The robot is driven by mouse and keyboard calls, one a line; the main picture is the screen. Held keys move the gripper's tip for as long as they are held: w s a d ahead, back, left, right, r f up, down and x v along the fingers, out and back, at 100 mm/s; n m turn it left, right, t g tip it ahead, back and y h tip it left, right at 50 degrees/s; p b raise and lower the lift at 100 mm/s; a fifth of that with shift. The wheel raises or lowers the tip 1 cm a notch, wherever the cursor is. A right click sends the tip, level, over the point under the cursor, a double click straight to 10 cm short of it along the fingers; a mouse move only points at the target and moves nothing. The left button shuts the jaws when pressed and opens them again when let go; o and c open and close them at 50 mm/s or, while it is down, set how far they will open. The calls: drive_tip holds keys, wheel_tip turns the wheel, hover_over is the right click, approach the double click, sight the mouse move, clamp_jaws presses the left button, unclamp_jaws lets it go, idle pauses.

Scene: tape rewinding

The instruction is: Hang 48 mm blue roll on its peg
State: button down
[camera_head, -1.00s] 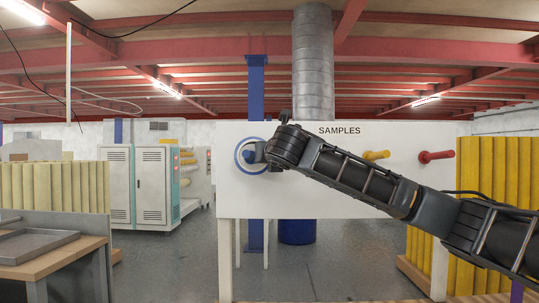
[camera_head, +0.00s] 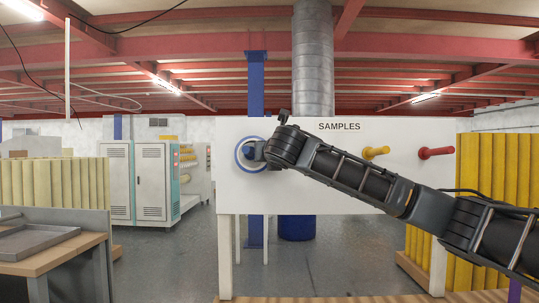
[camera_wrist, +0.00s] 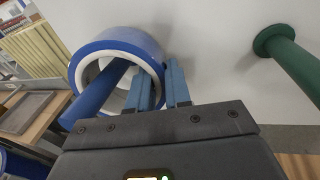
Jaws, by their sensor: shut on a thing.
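The blue roll (camera_wrist: 128,38), a ring with a white core, is around the blue peg (camera_wrist: 97,98) in the wrist view. The peg passes through its opening, and the roll is at or close to the white board; any gap is hard to tell. In the head view the roll (camera_head: 238,155) shows as a blue ring on the left of the board, partly hidden by my arm. My gripper (camera_wrist: 161,72) is shut on the right side of the roll's wall, one finger inside the ring and one outside. In the head view its fingers are mostly hidden.
The white SAMPLES board (camera_head: 340,200) also carries a yellow peg (camera_head: 376,153) and a red peg (camera_head: 436,154). A green peg (camera_wrist: 290,58) stands right of my gripper in the wrist view. A workbench with a metal tray (camera_head: 35,243) is at left.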

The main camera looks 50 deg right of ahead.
drive_tip(key=shift+w+a+f+b, duration=0.15)
drive_tip(key=shift+f+b, duration=0.3)
drive_tip(key=shift+f, duration=0.5)
drive_tip(key=c, duration=1)
unclamp_jaws()
drive_tip(key=shift+b+v, duration=0.35)
drive_tip(key=shift+v, duration=3.55)
